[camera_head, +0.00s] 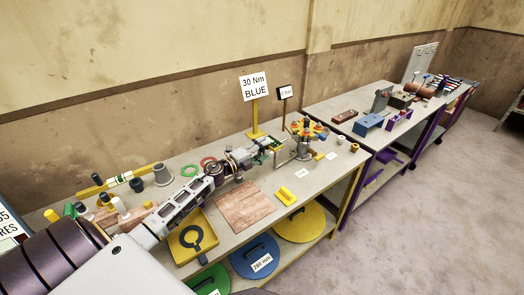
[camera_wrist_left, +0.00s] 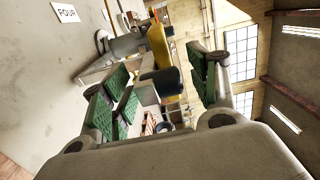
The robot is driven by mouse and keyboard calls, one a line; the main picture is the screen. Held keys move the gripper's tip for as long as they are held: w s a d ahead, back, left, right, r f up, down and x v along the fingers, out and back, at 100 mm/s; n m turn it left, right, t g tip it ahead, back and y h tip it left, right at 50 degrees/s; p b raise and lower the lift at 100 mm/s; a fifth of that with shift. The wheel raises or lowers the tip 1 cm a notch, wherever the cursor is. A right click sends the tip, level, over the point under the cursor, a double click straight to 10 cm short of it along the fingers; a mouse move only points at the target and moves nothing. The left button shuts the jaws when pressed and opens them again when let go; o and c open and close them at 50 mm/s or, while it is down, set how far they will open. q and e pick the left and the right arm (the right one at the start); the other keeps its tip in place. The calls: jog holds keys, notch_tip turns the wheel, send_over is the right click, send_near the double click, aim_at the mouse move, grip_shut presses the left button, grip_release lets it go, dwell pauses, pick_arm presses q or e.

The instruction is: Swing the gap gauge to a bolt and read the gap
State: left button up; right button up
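The pipe flange assembly (camera_head: 307,132) stands on the workbench, with yellow, red and blue bolt parts around its top. My left gripper (camera_head: 270,146) is just left of it. In the left wrist view my left gripper (camera_wrist_left: 155,92) has its green-padded fingers wide apart. A yellow part with a dark lower end (camera_wrist_left: 158,45) shows in the space between the fingers; I see no pad pressed on it. A thin pale frame (camera_head: 284,153) is beside the gripper and the flange; I cannot tell if it is the gap gauge. My right gripper is out of view.
A sign reading 30 Nm BLUE (camera_head: 254,87) stands behind the gripper. A brown board (camera_head: 244,205), a yellow block (camera_head: 286,196) and a yellow tray (camera_head: 181,250) lie in front. A second bench (camera_head: 340,108) with blue brackets is farther right.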

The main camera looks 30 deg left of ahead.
pick_arm(q)
grip_shut()
jog(key=shift+a, duration=0.15)
